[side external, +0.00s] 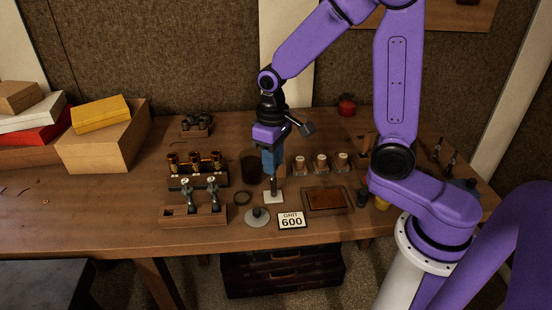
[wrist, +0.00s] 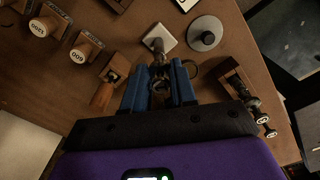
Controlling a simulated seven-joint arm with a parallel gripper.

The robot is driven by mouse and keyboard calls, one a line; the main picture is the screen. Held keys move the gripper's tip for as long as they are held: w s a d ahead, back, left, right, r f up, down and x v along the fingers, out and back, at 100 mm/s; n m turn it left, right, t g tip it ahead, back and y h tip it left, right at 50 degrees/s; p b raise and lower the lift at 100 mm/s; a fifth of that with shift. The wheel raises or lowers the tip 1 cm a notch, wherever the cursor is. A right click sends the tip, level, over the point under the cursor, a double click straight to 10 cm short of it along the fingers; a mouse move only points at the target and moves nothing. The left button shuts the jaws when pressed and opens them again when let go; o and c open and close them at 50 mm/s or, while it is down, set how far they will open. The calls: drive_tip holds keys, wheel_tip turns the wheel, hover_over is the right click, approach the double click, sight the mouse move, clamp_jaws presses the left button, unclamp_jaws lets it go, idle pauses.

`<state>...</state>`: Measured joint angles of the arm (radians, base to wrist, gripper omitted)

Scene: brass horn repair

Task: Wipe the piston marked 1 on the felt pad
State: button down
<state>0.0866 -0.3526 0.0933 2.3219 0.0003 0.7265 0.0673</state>
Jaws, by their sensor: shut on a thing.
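My gripper (side external: 273,175) points down and is shut on a piston (side external: 274,185), a slim metal part. The piston's lower end is at the white square felt pad (side external: 274,198); I cannot tell whether it touches. In the wrist view the blue fingers (wrist: 161,72) close around the piston (wrist: 158,47), whose end overlaps the pad (wrist: 168,37). No number on the held piston can be read. A wooden rack (side external: 193,221) to the left holds two other pistons upright, with its left slot empty. The rack also shows in the wrist view (wrist: 229,70).
Brass casings (side external: 197,163) stand behind the rack.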

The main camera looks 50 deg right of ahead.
drive_tip(key=shift+w+a, duration=0.3)
drive_tip(key=shift+w, duration=0.05)
drive_tip(key=shift+s+d, duration=0.15)
drive_tip(key=shift+s+d, duration=0.2)
drive_tip(key=shift+r, duration=0.15)
drive_tip(key=shift+r, duration=2.4)
